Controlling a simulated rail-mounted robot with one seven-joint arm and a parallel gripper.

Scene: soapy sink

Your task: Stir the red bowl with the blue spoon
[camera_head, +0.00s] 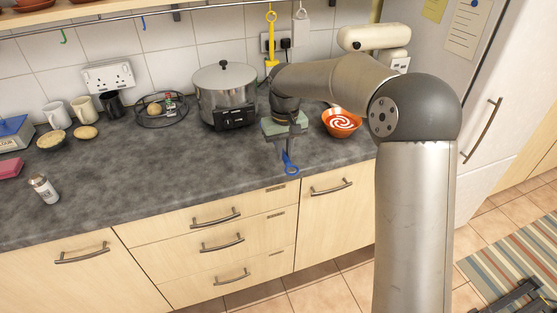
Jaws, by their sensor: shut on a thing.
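A red-orange bowl (329,124) with a white swirl inside sits on the dark counter, just right of my gripper in the picture. My gripper (292,150) is pointed down near the front part of the counter. It is shut on the blue spoon (291,167). A blue looped part of the spoon shows below the fingers; the rest is hidden by the gripper. The spoon is apart from the bowl, to its left and nearer the front edge.
A steel cooker (221,92) stands left of my gripper. A wire basket (162,109), mugs (56,115) and a shaker (43,188) are farther left. A yellow utensil (271,40) hangs behind. The front middle counter is clear.

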